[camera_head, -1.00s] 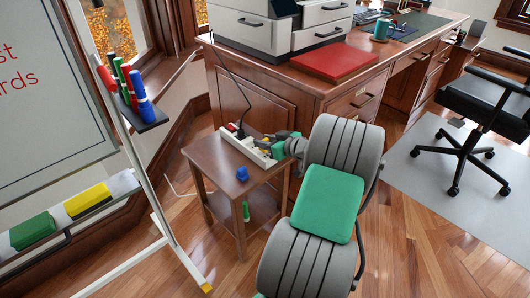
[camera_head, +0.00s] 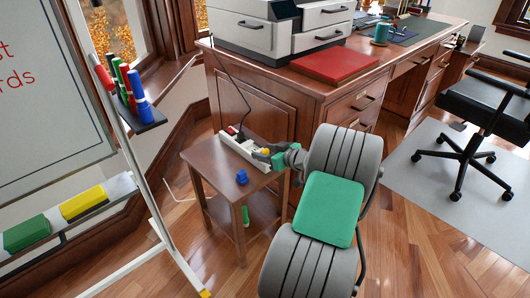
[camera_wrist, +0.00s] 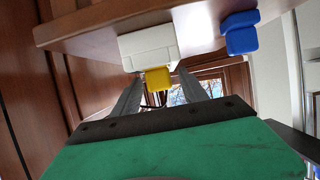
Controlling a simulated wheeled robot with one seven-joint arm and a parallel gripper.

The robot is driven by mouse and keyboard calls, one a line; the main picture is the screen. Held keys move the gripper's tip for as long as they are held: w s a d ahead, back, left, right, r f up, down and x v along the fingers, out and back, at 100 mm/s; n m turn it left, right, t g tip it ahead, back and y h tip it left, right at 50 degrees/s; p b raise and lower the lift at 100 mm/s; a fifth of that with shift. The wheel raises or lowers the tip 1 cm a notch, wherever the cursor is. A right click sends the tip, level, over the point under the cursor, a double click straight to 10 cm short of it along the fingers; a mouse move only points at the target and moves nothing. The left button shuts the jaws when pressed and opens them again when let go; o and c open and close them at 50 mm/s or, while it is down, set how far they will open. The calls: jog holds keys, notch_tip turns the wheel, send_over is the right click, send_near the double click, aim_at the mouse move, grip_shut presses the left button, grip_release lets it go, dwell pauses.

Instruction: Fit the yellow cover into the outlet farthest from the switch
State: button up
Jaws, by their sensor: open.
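The white power strip (camera_head: 240,150) lies on the small wooden side table. A red switch (camera_head: 232,130) is at its far end, by the black cord. The yellow cover (camera_head: 265,151) is at the strip's near end, farthest from the switch. In the wrist view, the yellow cover (camera_wrist: 158,79) sits against the strip's white body (camera_wrist: 148,46); how deep it is seated cannot be told. My gripper (camera_wrist: 160,92) is open, its two grey fingers on either side of the yellow cover with gaps visible. In the head view my gripper (camera_head: 263,155) partly hides the strip's near end.
A blue cover (camera_head: 242,177) stands on the side table (camera_head: 215,165) in front of the strip. It also shows in the wrist view (camera_wrist: 240,33). The wooden desk (camera_head: 255,100) rises behind the table, and a whiteboard stand (camera_head: 150,200) is at left.

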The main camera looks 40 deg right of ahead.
jog(key=shift+r, duration=0.1)
jog(key=shift+s+r+p, duration=0.15)
jog(key=shift+r+p, duration=0.1)
jog(key=shift+p, duration=0.05)
jog(key=p+v, duration=0.3)
jog(key=v, duration=0.8)
jog(key=w+a+f+n+g+y, duration=0.15)
jog(key=a+g, duration=0.25)
jog(key=a, duration=0.8)
jog(key=w+a+g+y, duration=0.15)
jog(key=a+g, duration=0.25)
jog(key=a, duration=0.8)
jog(key=s+a+r+m+g+h, duration=0.1)
jog(key=s+a+m+g+h, duration=0.1)
jog(key=s+a, duration=1)
jog(key=shift+r+g+h, duration=0.35)
jog(key=shift+g+h, duration=0.35)
jog(key=shift+g, duration=0.1)
